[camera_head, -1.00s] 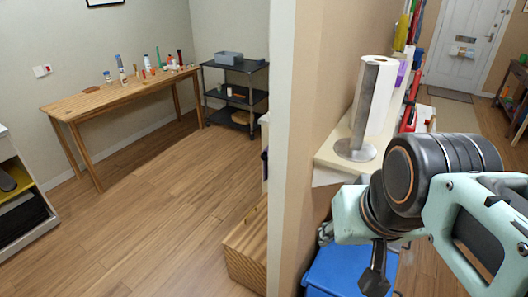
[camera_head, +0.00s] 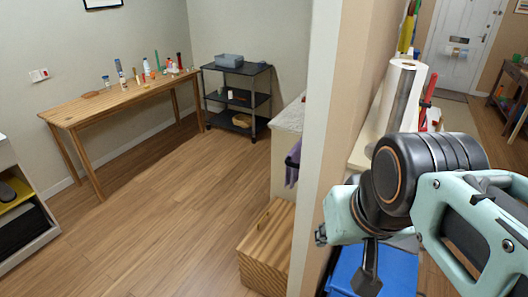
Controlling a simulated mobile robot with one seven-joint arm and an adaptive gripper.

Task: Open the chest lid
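A wooden chest (camera_head: 266,250) with striped grain stands on the floor at bottom centre, against the end of the partition wall. Its lid (camera_head: 272,228) looks closed, and a small raised piece shows near its left edge. The wall hides its right side. My arm reaches in from the right, on the other side of the wall edge from the chest. My gripper (camera_head: 368,280) points down at the lower right, apart from the chest. Only a dark part of it shows, so whether it is open or shut is unclear.
The partition wall (camera_head: 325,150) stands between my arm and the chest. A blue bin (camera_head: 385,272) lies below my arm, near a shelf with a paper towel roll (camera_head: 402,95). A wooden table (camera_head: 120,100) and black cart (camera_head: 238,98) stand behind. The floor left of the chest is clear.

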